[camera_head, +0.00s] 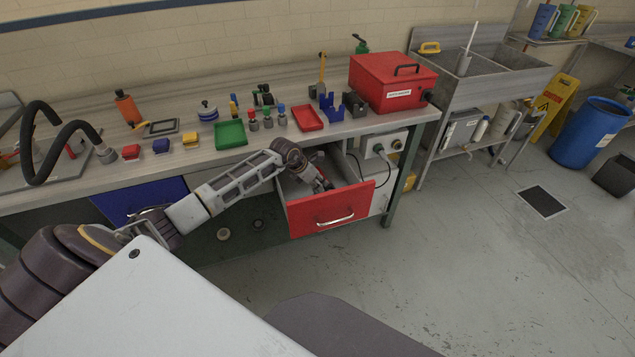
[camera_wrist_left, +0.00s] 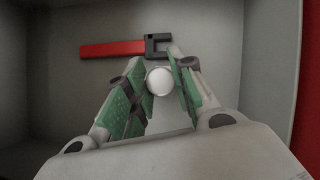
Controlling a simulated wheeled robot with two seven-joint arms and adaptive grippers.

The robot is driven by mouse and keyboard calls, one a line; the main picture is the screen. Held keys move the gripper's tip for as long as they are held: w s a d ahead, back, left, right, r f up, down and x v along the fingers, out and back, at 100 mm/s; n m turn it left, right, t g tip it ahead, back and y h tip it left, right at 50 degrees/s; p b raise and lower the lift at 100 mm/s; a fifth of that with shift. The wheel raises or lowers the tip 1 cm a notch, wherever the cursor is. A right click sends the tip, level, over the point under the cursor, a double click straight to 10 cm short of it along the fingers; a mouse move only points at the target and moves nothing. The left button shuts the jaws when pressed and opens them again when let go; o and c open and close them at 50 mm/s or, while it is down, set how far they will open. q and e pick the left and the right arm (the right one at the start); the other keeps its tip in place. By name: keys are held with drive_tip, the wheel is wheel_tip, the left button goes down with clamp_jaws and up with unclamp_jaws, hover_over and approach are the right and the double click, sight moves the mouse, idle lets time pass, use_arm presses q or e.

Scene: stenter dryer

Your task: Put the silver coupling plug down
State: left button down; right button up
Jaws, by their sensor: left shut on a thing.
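My left gripper (camera_head: 324,184) reaches down into the open drawer with the red front (camera_head: 305,216). In the left wrist view, the left gripper (camera_wrist_left: 155,60) is shut on the silver coupling plug (camera_wrist_left: 159,82), whose round pale end shows between the green finger pads. The grey drawer floor lies below it; I cannot tell whether the plug touches the floor. A red-handled wrench (camera_wrist_left: 112,48) with a dark jaw lies in the drawer just beyond the fingertips. The plug is too small and hidden to make out in the head view. My right gripper is out of view.
The workbench above holds a green tray (camera_head: 231,134), a red tray (camera_head: 307,118), several small fittings and a red box (camera_head: 393,84). A blue drawer front (camera_head: 135,200) is left of my arm. Drawer walls stand close around the gripper.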

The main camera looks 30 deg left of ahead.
use_arm(q)
drive_tip(key=c, duration=1.2)
unclamp_jaws()
drive_tip(key=shift+r, duration=0.1)
drive_tip(key=v, duration=1.2)
drive_tip(key=shift+p, duration=0.3)
